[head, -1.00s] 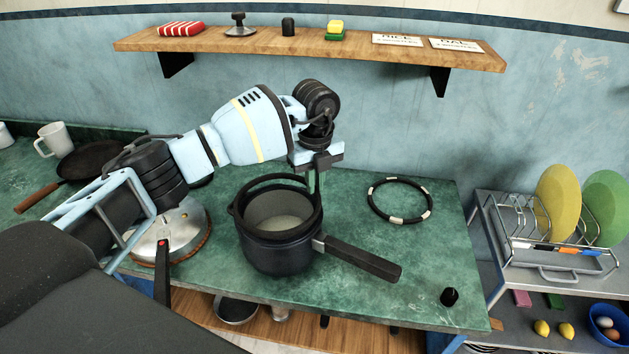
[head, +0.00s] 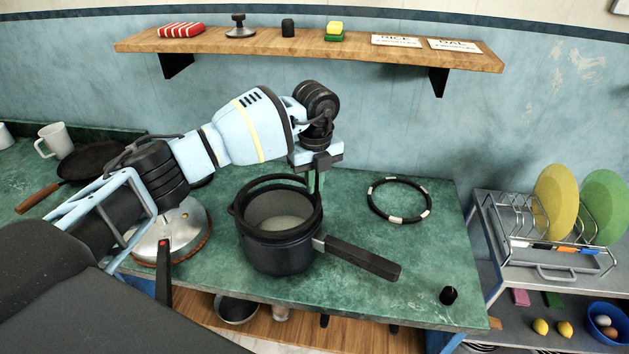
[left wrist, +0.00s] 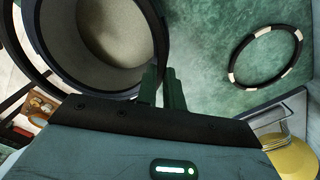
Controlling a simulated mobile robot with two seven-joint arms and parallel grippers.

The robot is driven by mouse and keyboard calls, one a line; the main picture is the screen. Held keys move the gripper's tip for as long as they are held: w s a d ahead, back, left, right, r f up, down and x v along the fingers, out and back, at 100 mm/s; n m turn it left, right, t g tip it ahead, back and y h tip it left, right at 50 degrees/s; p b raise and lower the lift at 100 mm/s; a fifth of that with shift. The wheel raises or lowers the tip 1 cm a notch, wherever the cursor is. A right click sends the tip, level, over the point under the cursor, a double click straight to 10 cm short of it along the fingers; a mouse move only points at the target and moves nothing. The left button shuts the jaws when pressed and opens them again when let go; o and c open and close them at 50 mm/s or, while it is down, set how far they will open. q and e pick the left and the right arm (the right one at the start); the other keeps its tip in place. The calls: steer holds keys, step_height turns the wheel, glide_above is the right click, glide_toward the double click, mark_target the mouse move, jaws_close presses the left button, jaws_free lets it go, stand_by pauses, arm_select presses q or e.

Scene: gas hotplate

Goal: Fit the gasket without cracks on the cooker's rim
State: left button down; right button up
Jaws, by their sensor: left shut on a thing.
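The dark cooker (head: 280,258) stands open on the green counter, its long handle pointing right and its pale inside showing. My left gripper (head: 317,184) is shut on a plain black gasket (head: 272,178) at its right side. The gasket is tilted, its far side showing above the cooker's rim; I cannot tell whether its near side touches the rim. In the left wrist view the closed fingers (left wrist: 161,88) are beside the cooker's opening (left wrist: 115,35). A second black ring with white patches (head: 371,203) lies flat on the counter to the right. My right gripper is not in view.
A silver lid (head: 190,222) with a black handle lies left of the cooker, partly behind my arm. A frying pan (head: 90,160) and a mug (head: 55,140) stand farther left. A dish rack (head: 560,255) stands at right.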

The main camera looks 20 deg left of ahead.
arm_select(q)
steer(key=shift+f, duration=1.25)
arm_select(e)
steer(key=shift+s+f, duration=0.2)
arm_select(q)
steer(key=c, duration=1.4)
jaws_free()
steer(key=shift+f, duration=0.15)
steer(key=shift+c, duration=0.2)
step_height(320, 180, up, 8)
steer(key=shift+f, duration=0.1)
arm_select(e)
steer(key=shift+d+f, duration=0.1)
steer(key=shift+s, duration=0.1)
